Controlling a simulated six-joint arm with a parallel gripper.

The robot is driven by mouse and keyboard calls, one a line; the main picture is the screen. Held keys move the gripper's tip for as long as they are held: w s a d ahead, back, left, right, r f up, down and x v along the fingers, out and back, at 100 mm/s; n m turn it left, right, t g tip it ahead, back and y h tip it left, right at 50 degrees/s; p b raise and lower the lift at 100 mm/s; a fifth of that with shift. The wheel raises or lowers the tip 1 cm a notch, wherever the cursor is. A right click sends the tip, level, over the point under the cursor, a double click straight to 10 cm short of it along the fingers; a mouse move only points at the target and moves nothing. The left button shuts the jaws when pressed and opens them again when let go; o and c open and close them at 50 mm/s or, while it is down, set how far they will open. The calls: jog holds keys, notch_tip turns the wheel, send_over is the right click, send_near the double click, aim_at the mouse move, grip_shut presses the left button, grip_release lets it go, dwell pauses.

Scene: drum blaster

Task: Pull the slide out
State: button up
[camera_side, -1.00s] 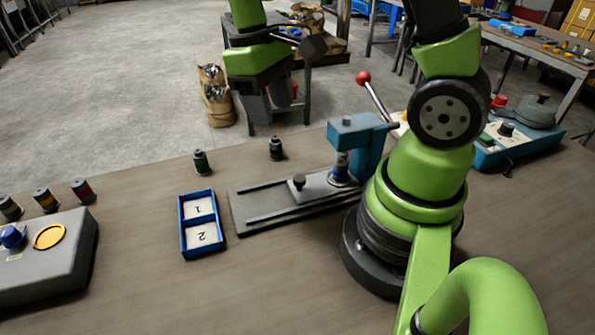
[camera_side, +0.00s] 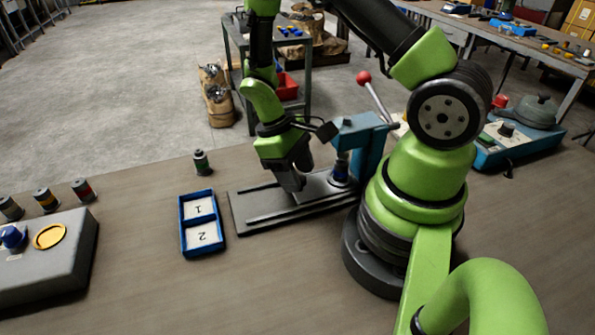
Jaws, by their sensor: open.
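The slide (camera_side: 319,187) is a flat grey plate on a dark railed base (camera_side: 262,212), reaching under a teal press (camera_side: 361,136). A dark and blue cylinder (camera_side: 340,172) stands on the slide beneath the press head. My gripper (camera_side: 293,184) is open and points down at the left part of the slide, where the slide's black knob is hidden behind it. I cannot tell whether the fingers are around the knob or touching it.
A blue tray (camera_side: 183,233) with sections 1 and 2 lies left of the base. A green-banded cylinder (camera_side: 202,162) stands behind the tray. A grey box (camera_side: 60,270) with a yellow disc and several cylinders are at far left. A red-knobbed lever (camera_side: 364,78) rises beside the press.

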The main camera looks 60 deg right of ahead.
jog(key=shift+s+f, duration=0.1)
jog(key=shift+f, duration=0.1)
jog(key=shift+c, duration=0.2)
grip_shut()
jog(key=w+a, duration=0.8)
jog(key=shift+w+a, duration=0.1)
jog(key=shift+w, duration=0.05)
jog(key=shift+o, duration=0.2)
grip_release()
